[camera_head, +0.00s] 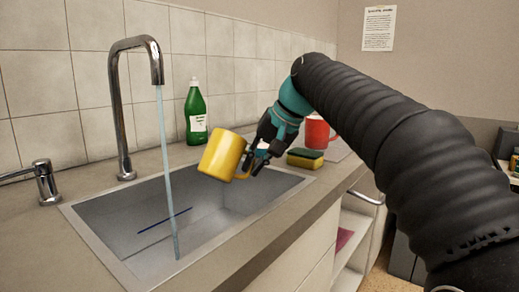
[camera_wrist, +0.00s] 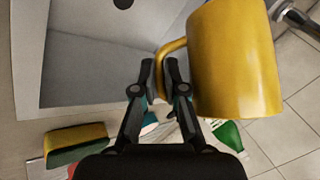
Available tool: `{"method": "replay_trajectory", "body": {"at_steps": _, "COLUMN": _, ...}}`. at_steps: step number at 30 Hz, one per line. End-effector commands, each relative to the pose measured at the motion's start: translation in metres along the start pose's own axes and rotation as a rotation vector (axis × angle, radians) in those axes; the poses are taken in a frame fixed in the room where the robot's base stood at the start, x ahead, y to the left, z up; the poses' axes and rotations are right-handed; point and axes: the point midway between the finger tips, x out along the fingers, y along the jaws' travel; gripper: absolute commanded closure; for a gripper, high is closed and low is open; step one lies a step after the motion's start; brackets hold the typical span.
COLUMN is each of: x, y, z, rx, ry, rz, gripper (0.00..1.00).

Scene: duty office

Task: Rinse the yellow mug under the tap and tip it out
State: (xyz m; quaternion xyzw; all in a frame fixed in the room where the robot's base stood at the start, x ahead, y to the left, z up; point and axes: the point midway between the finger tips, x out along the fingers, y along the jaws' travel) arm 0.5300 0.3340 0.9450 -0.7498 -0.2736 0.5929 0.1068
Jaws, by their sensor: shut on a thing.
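The yellow mug (camera_head: 223,155) is held above the right part of the steel sink (camera_head: 95,219), tilted a little. My gripper (camera_head: 251,162) is shut on its handle, on the mug's right side. In the wrist view the mug (camera_wrist: 236,60) fills the upper right, and my gripper's fingers (camera_wrist: 162,80) close on the handle. The mug's inside is hidden in both views. The tap (camera_head: 119,100) runs, and a stream of water (camera_head: 168,180) falls into the sink to the left of the mug, apart from it. The tap lever (camera_head: 44,182) stands at the left.
A green bottle (camera_head: 195,115) stands behind the sink. A yellow and green sponge (camera_head: 305,158) and a red mug (camera_head: 317,133) are on the counter to the right. A dark blue line-like thing (camera_head: 165,221) shows in the sink. Tiled wall (camera_head: 40,85) closes off the back.

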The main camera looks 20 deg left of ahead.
Motion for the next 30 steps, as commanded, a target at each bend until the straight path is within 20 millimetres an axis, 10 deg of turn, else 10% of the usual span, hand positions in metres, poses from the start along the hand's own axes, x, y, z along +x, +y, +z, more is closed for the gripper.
{"method": "replay_trajectory", "body": {"at_steps": 30, "x": -0.006, "y": -0.041, "z": 0.046, "rx": 0.622, "ry": -0.739, "rz": -0.579, "gripper": 1.00}}
